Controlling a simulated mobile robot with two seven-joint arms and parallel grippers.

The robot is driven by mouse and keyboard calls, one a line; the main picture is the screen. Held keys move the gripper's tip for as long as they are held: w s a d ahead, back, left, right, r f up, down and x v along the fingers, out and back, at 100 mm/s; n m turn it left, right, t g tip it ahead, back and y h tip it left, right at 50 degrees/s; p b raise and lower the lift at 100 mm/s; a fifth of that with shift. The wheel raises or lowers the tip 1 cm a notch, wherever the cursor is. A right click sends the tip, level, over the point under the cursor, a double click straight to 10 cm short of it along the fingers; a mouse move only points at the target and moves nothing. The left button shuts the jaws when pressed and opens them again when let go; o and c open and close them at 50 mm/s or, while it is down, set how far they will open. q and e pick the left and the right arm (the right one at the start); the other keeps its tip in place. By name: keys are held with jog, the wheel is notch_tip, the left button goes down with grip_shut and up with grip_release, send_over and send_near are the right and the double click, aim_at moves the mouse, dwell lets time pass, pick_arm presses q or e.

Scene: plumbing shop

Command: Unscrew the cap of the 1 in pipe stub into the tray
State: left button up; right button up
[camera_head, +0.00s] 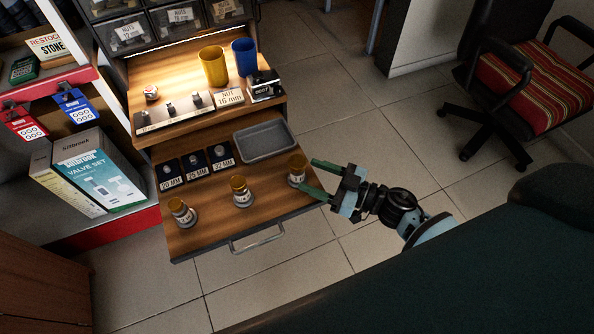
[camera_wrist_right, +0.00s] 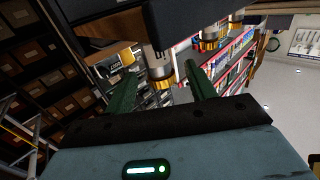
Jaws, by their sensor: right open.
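Three pipe stubs with brass caps stand upright on the pulled-out wooden drawer: a left one (camera_head: 183,213), a middle one (camera_head: 241,192) and a right one (camera_head: 297,171). Their size labels are too small to read, so I cannot tell which is 1 in. My right gripper (camera_head: 309,175) is open at the right stub, its green fingertips on either side of it. In the wrist view that stub's brass cap (camera_wrist_right: 161,73) shows between the open fingers (camera_wrist_right: 161,82); contact is not clear. The empty grey tray (camera_head: 265,141) lies behind the stubs. My left gripper is out of view.
Dark size holders marked 20, 25 and 32 mm (camera_head: 196,163) sit left of the tray. A yellow cup (camera_head: 213,66) and a blue cup (camera_head: 244,57) stand on the shelf behind. A valve set box (camera_head: 100,170) is at left. Floor right of the drawer is open.

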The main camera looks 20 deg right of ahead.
aim_at(297, 169)
jog(key=x, duration=0.5)
jog(key=shift+w+d+f+b, duration=0.1)
jog(key=shift+w+f+b, duration=0.05)
jog(key=shift+b, duration=0.2)
grip_shut()
